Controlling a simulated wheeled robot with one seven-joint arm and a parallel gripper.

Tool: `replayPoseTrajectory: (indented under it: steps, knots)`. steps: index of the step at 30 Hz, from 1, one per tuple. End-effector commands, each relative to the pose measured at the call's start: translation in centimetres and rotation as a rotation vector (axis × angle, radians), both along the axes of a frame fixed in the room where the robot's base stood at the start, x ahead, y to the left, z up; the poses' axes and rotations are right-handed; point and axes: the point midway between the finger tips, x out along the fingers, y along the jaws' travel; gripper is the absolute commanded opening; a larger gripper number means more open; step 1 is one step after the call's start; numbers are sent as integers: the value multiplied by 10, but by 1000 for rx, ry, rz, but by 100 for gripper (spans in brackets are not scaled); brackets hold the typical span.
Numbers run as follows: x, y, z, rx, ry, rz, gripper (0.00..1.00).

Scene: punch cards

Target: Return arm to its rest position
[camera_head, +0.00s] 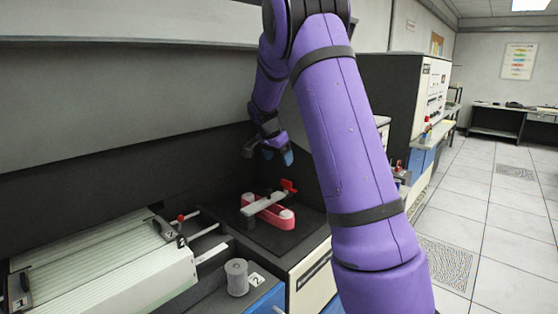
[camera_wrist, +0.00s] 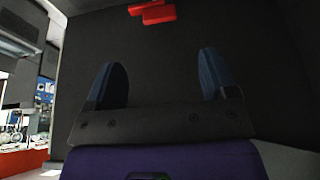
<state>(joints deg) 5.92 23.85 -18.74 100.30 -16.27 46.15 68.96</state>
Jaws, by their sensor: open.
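My purple arm (camera_head: 345,150) crosses the middle of the head view from top to bottom. My gripper (camera_head: 272,155) hangs above the dark recessed surface, near the back wall, with its blue fingertips pointing down. In the wrist view the two blue fingers of my gripper (camera_wrist: 166,82) stand wide apart with nothing between them. The gripper is apart from the pink-red lever piece (camera_head: 270,212) below it. A red piece (camera_wrist: 152,12) shows at the top of the wrist view, beyond the fingertips.
A ribbed card tray (camera_head: 105,262) lies at lower left, with a grey cylinder (camera_head: 236,277) beside a "2" label. A tall cabinet (camera_head: 415,95) stands behind my arm. The tiled floor (camera_head: 490,220) at right is clear. A dark wall (camera_wrist: 220,40) fills most of the wrist view.

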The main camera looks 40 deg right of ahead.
Motion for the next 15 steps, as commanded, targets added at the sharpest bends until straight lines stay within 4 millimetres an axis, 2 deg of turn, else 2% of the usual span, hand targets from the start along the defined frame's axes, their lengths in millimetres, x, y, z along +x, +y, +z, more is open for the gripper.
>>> replayPoseTrajectory:
  steps: [11, 15]
  knots:
    - [0, 0, 0, 0, 0, 0, 79]
    - [-4, 5, 6, 8, -3, 19, 79]
